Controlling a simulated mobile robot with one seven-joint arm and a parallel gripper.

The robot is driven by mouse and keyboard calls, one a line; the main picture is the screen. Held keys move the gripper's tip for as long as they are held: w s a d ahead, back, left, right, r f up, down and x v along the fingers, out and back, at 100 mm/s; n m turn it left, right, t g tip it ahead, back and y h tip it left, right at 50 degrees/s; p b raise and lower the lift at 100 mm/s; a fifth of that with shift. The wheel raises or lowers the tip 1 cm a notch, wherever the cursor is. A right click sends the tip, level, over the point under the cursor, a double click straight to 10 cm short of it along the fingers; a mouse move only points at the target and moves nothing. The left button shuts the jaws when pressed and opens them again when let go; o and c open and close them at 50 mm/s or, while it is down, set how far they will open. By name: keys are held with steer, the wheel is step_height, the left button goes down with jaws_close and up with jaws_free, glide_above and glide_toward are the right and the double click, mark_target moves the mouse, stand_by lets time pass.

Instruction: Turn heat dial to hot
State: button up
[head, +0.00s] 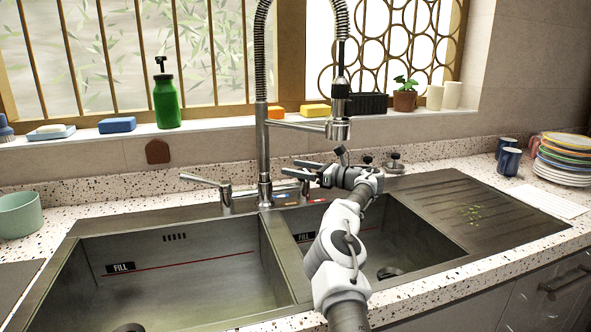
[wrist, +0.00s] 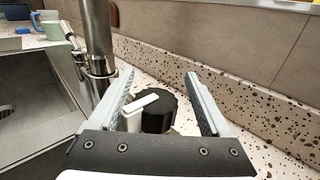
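The black round dial (wrist: 160,112) with a white pointer bar stands in the wrist view between the two fingers of my gripper (wrist: 158,84). The fingers are apart, with a gap visible on the dial's right side. The left finger is close to the white bar; I cannot tell whether it touches. In the head view my gripper (head: 302,170) points left, just right of the faucet column. I cannot make out the dial clearly there. Small blue and red marks (head: 290,198) show on the sink rim below my gripper.
The tall steel faucet (head: 263,150) stands close by, with a side lever (head: 205,181). The double sink (head: 180,272) lies in front. Small black-topped fittings (head: 394,162) sit behind my wrist. Stacked plates (head: 565,160) and blue mugs (head: 509,161) stand far right.

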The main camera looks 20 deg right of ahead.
steer(key=shift+a, duration=0.15)
steer(key=p+v, duration=0.1)
steer(key=v, duration=1.6)
